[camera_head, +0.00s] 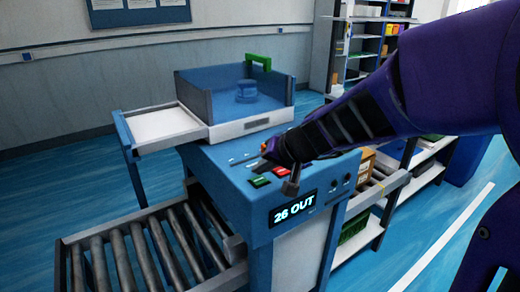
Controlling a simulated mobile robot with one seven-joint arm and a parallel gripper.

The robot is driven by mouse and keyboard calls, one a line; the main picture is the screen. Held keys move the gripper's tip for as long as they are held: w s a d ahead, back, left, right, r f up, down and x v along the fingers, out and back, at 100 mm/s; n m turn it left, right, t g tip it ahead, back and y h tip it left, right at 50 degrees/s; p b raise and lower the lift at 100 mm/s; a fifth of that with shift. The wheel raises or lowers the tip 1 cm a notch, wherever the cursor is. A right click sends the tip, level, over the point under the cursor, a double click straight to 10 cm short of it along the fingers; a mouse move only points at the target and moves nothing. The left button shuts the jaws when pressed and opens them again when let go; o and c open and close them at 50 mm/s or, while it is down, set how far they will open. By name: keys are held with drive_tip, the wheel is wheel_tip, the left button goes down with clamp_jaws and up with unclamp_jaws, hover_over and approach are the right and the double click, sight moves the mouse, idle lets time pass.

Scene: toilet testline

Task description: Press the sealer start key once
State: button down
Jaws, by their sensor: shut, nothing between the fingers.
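The sealer (240,215) is a blue machine with a sloped top panel and a lit front display (295,208) reading "26 OUT". On its panel are a green key (259,181) and a red key (281,171), side by side near the front edge. No lettering on them is legible, so I cannot tell which is the start key. My gripper (271,150) reaches in from the right, shut and empty, just behind the red key. The dark gripper hides part of the panel; I cannot tell whether it touches the surface.
Behind is a blue open tray (237,100) with a green handle, beside a white side tray (163,124). A roller conveyor (145,250) runs at the front left. Shelves stand behind right.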

drive_tip(key=shift+f, duration=0.2)
drive_tip(key=shift+f, duration=0.25)
